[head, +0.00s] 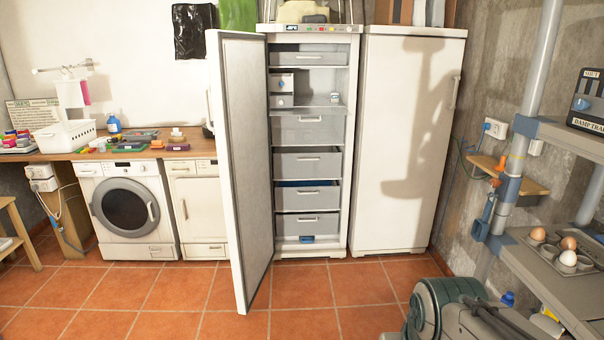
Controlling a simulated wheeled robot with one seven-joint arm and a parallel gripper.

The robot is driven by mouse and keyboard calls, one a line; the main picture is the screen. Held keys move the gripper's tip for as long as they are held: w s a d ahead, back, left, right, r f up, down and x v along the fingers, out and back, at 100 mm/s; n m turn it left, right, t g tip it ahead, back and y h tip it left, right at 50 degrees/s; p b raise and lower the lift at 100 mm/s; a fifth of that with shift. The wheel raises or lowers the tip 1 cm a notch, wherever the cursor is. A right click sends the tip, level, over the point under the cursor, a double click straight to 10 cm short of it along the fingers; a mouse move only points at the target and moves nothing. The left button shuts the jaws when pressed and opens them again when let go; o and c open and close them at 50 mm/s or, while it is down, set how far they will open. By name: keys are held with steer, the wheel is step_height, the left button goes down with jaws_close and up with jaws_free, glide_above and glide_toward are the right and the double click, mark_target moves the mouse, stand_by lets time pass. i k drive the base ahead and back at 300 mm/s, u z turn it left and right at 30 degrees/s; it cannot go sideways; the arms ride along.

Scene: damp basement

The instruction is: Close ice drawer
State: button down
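The upright freezer stands open, its white door (240,170) swung out toward me on the left. Inside are several grey drawers with pale handles, stacked one above another. The top drawer (297,62) sits above an open compartment. Lower down are a wide drawer (312,134), another under it (290,169), one with something blue showing at its top edge (290,202), and the bottom drawer (290,232). I see no label marking the ice drawer, and cannot tell how far any drawer is pulled out. My gripper is not in view.
A closed white cabinet (405,140) stands right of the freezer, with an arm-like shadow on it. A washing machine (128,210) is at left. A shelf with eggs (568,258) and a green-grey machine (445,310) are at right. The tiled floor (325,300) in front is clear.

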mark_target(281, 103)
steer(key=u, duration=0.2)
steer(key=i, duration=3.15)
steer(key=z, duration=0.45)
steer(key=i, duration=0.65)
steer(key=z, duration=0.05)
